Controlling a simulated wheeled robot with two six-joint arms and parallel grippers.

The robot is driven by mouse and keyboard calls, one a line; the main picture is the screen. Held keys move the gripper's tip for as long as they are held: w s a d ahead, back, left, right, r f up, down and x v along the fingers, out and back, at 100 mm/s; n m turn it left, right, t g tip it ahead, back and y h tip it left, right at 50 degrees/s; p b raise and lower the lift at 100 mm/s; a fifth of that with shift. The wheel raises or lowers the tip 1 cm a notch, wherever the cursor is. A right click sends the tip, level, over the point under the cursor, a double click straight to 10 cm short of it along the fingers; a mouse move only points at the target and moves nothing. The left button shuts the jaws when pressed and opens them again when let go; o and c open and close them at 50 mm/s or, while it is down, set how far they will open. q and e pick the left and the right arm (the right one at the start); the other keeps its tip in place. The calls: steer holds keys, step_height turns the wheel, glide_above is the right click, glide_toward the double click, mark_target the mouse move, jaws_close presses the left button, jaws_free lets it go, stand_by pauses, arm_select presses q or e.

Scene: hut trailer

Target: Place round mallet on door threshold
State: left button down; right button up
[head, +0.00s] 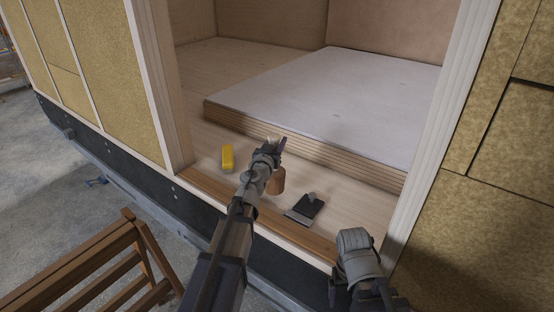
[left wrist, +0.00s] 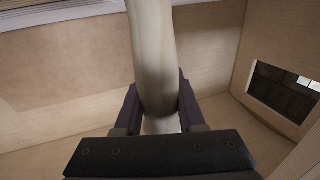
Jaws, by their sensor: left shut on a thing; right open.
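The round mallet has a brown head (head: 277,183), which hangs just below my left gripper (head: 274,149) in the head view. The left gripper is shut on its pale round handle, which also shows between the jaws in the left wrist view (left wrist: 153,60). The mallet is held above the floor just inside the doorway. The door threshold (head: 208,190) is a brown wooden strip along the doorway's front edge; my left arm covers part of it. My right gripper (head: 360,286) is open, low at the right, near the threshold's right end, and only partly visible.
A yellow block-like object (head: 227,158) and a dark flat tool (head: 306,207) lie on the floor behind the threshold. A raised pale slab (head: 340,92) fills the inside. Door posts (head: 158,95) bound both sides. A wooden slatted piece (head: 95,265) stands at lower left.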

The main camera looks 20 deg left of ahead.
arm_select(q)
steer(key=shift+f+b, duration=1.8)
arm_select(e)
steer(key=shift+f, duration=1.8)
